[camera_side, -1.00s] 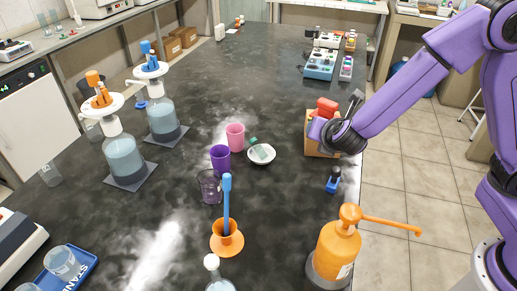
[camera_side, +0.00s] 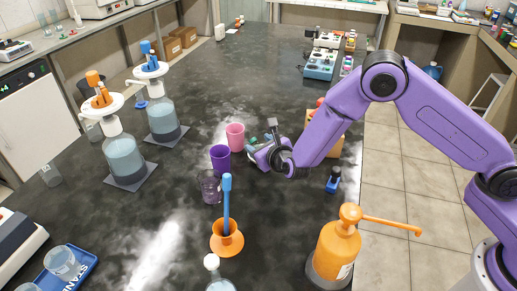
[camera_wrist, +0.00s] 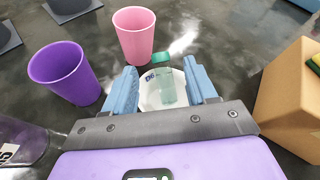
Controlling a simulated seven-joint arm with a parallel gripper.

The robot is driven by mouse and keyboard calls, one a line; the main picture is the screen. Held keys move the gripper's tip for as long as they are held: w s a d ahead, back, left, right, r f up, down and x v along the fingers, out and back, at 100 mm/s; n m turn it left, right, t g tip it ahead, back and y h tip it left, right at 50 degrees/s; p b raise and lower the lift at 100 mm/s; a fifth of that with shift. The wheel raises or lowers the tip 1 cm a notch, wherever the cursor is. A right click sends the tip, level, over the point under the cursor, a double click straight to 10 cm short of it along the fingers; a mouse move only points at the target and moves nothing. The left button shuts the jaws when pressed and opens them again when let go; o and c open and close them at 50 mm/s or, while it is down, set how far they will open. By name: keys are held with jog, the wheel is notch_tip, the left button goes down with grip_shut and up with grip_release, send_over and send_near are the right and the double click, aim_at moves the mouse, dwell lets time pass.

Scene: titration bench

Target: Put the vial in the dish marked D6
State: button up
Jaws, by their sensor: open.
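The vial (camera_wrist: 165,80) is clear with a green cap and sits in the small white dish (camera_wrist: 148,98), tilted with its cap toward the far rim. The dish bears a dark marking that reads D6. My gripper (camera_wrist: 160,72) is open, with one blue finger on each side of the dish and vial. I cannot tell whether the fingers touch either. In the side view my gripper (camera_side: 262,152) is low over the dish's place and hides most of the dish and vial.
A pink cup (camera_side: 235,137) and a purple cup (camera_side: 220,158) stand close to the left of my gripper. A cardboard-coloured box (camera_wrist: 292,95) is close on the right. An orange holder (camera_side: 227,240) with a blue rod stands nearer the camera.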

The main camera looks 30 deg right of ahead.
aim_at(254, 141)
jog(key=shift+x, duration=2)
grip_shut()
jog(key=shift+r, duration=0.1)
